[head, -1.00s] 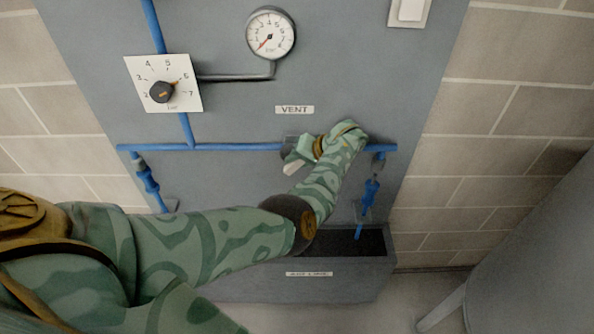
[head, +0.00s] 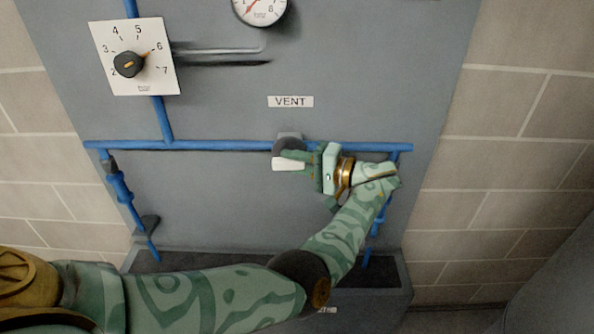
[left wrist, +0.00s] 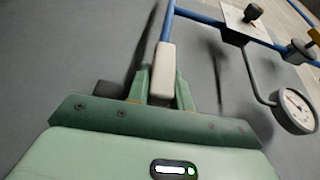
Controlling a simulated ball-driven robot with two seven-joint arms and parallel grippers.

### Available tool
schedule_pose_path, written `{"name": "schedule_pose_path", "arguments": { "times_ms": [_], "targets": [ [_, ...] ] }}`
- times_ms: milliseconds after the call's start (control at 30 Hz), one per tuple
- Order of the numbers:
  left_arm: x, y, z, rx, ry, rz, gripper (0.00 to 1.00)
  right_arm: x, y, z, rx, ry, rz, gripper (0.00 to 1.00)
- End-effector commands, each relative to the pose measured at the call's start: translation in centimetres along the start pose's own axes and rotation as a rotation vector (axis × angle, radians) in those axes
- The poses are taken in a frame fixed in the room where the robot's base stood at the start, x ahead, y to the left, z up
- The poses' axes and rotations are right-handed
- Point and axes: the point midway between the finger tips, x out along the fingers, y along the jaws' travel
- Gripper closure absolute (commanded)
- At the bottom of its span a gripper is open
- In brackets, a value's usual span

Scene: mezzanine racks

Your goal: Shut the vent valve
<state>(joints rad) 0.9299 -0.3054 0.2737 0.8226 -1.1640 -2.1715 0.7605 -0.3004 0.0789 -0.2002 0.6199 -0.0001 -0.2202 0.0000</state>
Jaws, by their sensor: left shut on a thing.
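The vent valve (head: 288,146) is a dark round body on the blue pipe, below the VENT label (head: 290,101). Its pale lever (head: 287,165) lies roughly level in the head view, just below the body. My left gripper (head: 300,161) comes to it from the right, its fingers pointing left, and is shut on the lever. The left wrist view shows the lever (left wrist: 164,72) between the two green fingers (left wrist: 162,85). The fingers partly hide the lever and valve body. My right gripper is not in view.
A selector dial (head: 130,64) and a pressure gauge (head: 262,8) are on the grey panel above. The blue pipe (head: 210,146) runs across it, with a branch down each side. A grey trough (head: 385,298) stands below. Brick wall (head: 520,150) flanks the panel.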

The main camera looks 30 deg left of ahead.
Motion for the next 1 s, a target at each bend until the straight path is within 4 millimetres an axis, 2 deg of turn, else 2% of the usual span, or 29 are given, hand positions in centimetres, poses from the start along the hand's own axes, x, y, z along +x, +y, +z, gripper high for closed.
{"name": "schedule_pose_path", "arguments": {
  "times_ms": [33, 200, 733, 767, 800, 1000],
  "targets": [
    [0.04, 0.73, 0.02, 0.012, 0.001, -0.013, 1.0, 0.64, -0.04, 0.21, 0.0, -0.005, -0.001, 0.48],
    [0.03, 0.52, 0.02, 0.028, 0.001, -0.054, 1.0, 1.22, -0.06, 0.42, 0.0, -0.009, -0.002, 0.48],
    [0.04, 0.3, 0.05, 0.037, 0.001, -0.073, 1.0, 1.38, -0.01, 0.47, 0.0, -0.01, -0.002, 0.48],
    [0.04, 0.3, 0.05, 0.037, 0.001, -0.073, 0.69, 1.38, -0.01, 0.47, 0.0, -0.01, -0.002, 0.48],
    [0.04, 0.3, 0.05, 0.037, 0.001, -0.073, 0.58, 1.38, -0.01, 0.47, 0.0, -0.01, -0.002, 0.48],
    [0.03, 0.2, 0.02, 0.034, 0.001, -0.073, 0.56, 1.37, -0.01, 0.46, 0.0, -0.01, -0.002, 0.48]
  ]
}}
